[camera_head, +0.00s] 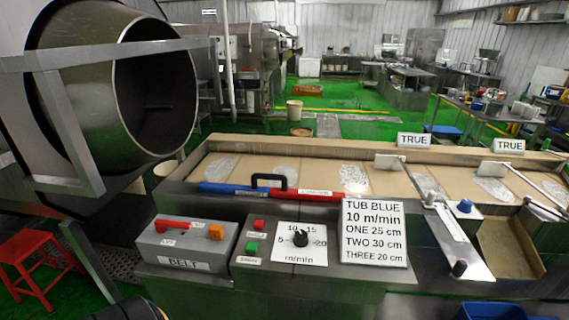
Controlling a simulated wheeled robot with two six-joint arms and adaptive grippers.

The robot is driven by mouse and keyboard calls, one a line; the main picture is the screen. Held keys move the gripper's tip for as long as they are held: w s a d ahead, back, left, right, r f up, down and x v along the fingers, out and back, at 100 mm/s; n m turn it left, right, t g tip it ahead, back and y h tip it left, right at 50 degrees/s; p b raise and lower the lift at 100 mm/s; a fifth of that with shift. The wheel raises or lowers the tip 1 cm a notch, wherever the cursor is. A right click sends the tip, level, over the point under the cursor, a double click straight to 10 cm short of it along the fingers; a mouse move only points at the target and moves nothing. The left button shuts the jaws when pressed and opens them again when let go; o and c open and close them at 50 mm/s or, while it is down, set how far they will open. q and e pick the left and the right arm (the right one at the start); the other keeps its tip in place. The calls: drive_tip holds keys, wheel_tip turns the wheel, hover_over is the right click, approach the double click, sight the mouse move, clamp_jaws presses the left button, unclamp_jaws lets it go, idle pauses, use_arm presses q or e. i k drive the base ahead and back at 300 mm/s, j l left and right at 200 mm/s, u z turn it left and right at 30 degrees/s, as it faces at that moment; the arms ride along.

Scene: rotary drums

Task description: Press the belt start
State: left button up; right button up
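The control console stands at the front centre. A green button (251,247) sits on its panel with a small label below it, too small to read surely. A red button (258,224) sits just above it, also with a small label. To the left is a grey box marked BELT (185,245), with a red lever (172,225) and an orange switch (216,232) on top. To the right is a speed dial (300,238) marked m/min. Neither gripper shows; only a dark rounded part, perhaps of my arm, shows at the bottom left edge.
Behind the console a belt (380,180) carries pale round patches. A blue and red bar with a black handle (268,181) lies along its near edge. A sign (374,232) stands right of the dial. A large drum (150,95) and red stool (32,262) are left.

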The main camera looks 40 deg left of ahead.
sight(251, 248)
drive_tip(key=u, duration=1.75)
